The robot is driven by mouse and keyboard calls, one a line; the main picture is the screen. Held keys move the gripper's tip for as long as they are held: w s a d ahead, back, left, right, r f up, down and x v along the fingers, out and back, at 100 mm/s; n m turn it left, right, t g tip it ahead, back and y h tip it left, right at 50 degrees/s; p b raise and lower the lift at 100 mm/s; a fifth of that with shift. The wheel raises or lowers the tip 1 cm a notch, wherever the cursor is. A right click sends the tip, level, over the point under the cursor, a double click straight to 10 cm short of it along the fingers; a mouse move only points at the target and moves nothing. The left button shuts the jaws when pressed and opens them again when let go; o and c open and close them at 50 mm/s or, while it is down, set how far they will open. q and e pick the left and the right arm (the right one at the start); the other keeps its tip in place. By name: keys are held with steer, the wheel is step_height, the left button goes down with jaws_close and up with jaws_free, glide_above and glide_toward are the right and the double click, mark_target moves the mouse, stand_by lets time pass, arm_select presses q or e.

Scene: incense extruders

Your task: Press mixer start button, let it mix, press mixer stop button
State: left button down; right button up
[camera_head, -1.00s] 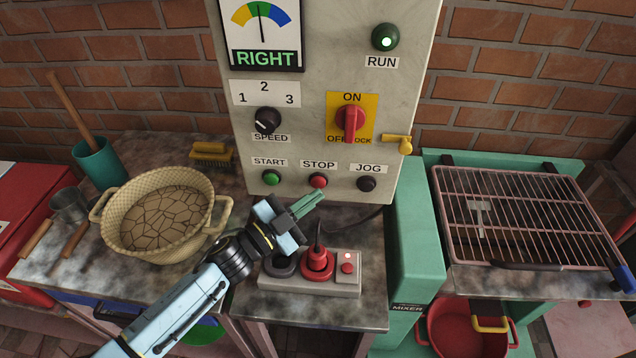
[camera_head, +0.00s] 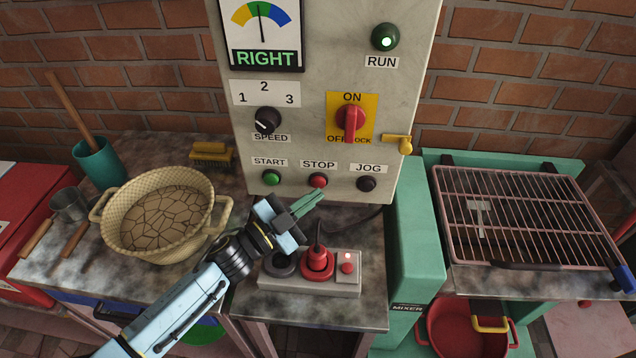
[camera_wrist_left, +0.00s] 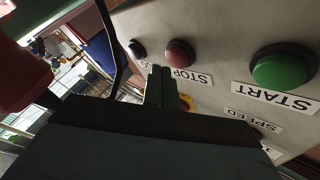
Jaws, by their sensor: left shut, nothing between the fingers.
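The control panel (camera_head: 300,115) stands upright on the bench. Its green START button (camera_head: 271,178) is at the lower left, with the red STOP button (camera_head: 318,181) to its right and the black JOG button (camera_head: 366,184) further right. The green RUN lamp (camera_head: 385,37) is lit. My left gripper (camera_head: 316,196) is shut and empty, its tips close below the STOP button; contact cannot be told. In the left wrist view, the fingertips (camera_wrist_left: 160,70) point toward the red STOP button (camera_wrist_left: 180,53), with the green START button (camera_wrist_left: 283,68) to the right. My right gripper is not in view.
A socket strip (camera_head: 310,284) with a red plug (camera_head: 317,264) lies below the gripper. A wicker basket (camera_head: 118,238) stands to the left. The green mixer body (camera_head: 415,240) and a wire rack (camera_head: 530,215) are on the right.

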arm_select(q)
steer(key=shift+w, duration=0.4)
steer(key=shift+w, duration=0.5)
stand_by(0.8)
steer(key=shift+s, duration=0.1)
steer(key=shift+s+p, duration=0.3)
steer(key=shift+s, duration=0.5)
steer(key=shift+s, duration=0.1)
steer(key=s+p, duration=0.2)
steer(key=s, duration=0.2)
steer(key=shift+s+a, duration=0.1)
steer(key=shift+s, duration=0.3)
